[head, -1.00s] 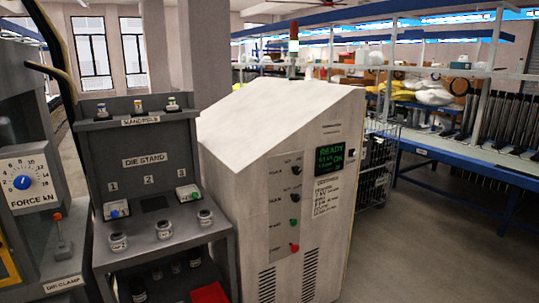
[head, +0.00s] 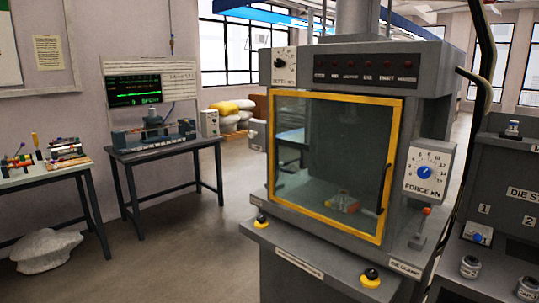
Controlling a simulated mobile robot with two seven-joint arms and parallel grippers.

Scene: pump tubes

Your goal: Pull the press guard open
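The press (head: 430,82) stands right of the middle in the head view, a grey machine. Its guard (head: 400,130) is a clear panel in a yellow frame, and it covers the front opening and looks closed. A dark vertical handle (head: 384,190) is on the guard's right side. Through the panel I see a small reddish object (head: 343,204) on the press bed, too unclear to name. Neither of my grippers is in view.
A force dial (head: 429,170) and a red-tipped die clamp lever (head: 420,232) are right of the guard. Two yellow-and-black buttons (head: 261,220) (head: 371,279) sit on the front ledge. The die stand (head: 515,205) is close on the right.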

